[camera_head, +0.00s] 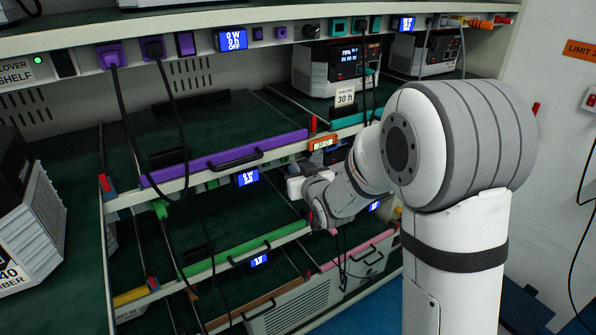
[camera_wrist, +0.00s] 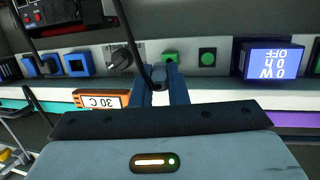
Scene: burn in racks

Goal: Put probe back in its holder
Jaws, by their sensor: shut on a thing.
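My gripper (camera_wrist: 163,90) shows in the wrist view as two blue fingers close together, shut on a small dark piece, which I take as the probe (camera_wrist: 158,76). A black cable runs up from it to the top edge. The fingers are in front of the white shelf edge, right of an orange display (camera_wrist: 100,99) reading 30 C upside down. In the head view the same kind of orange display (camera_head: 322,143) sits on the rack edge above my wrist. The fingertips and probe are not clear there. I cannot make out the probe's holder for certain.
Rack shelves have purple (camera_head: 225,160), green (camera_head: 240,250) and pink (camera_head: 357,250) front bars. Black cables hang at the left. A boxed unit (camera_head: 30,215) stands far left.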

